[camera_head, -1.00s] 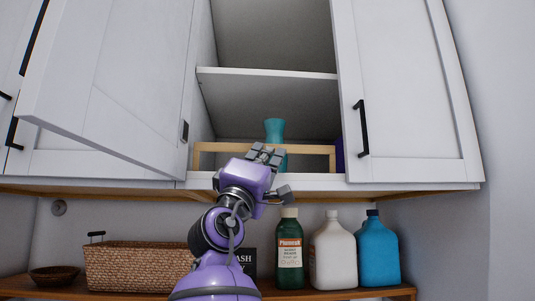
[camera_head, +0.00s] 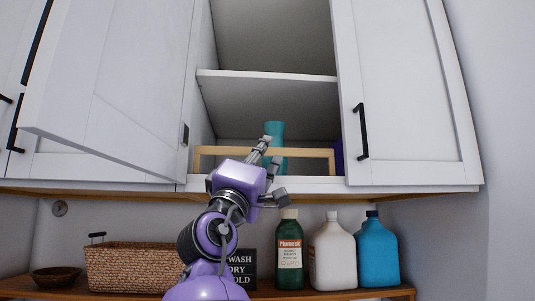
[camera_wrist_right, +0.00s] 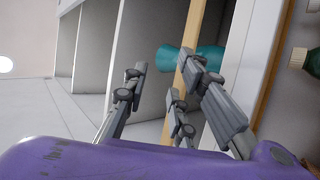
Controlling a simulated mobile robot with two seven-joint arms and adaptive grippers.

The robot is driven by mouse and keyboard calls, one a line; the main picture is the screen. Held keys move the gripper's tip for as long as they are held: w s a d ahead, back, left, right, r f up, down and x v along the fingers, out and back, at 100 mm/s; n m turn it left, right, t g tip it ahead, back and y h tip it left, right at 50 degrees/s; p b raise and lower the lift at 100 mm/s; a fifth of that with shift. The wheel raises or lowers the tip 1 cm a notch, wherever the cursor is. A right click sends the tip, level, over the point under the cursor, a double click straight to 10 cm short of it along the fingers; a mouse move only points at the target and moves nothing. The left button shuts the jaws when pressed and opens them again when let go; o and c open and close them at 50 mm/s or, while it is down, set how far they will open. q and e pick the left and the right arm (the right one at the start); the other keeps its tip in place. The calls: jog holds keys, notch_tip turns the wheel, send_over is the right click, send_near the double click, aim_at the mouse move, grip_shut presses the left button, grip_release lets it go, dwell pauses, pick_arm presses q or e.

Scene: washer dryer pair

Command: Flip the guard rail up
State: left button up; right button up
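The guard rail (camera_head: 295,153) is a light wooden bar on short posts, standing upright along the front of the open cabinet's bottom shelf. In the right wrist view the rail (camera_wrist_right: 190,100) runs nearly vertically, partly hidden by my fingers. My right gripper (camera_head: 264,147) is in front of the rail's middle, with its fingers pointing up and toward the cabinet. In the wrist view the right gripper's fingers (camera_wrist_right: 160,78) are spread apart with nothing held between them. Some fingers overlap the rail; I cannot tell whether they touch it. My left gripper is not in view.
A teal vase (camera_head: 274,134) stands behind the rail. An open cabinet door (camera_head: 110,90) juts out on the left; a closed door (camera_head: 410,90) is on the right. Below, a shelf holds a wicker basket (camera_head: 135,268), a green bottle (camera_head: 290,255), a white jug (camera_head: 333,255) and a blue jug (camera_head: 377,252).

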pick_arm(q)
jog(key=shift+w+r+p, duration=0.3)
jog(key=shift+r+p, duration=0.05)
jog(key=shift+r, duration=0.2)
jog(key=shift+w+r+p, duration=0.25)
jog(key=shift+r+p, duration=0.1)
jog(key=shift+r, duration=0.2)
pick_arm(e)
jog(key=s+a, duration=0.2)
jog(key=s, duration=0.4)
jog(key=shift+a, duration=0.25)
jog(key=shift+w, duration=0.1)
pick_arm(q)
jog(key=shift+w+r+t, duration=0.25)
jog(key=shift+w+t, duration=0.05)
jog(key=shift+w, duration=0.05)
pick_arm(e)
jog(key=v, duration=1.2)
jog(key=shift+r, duration=0.1)
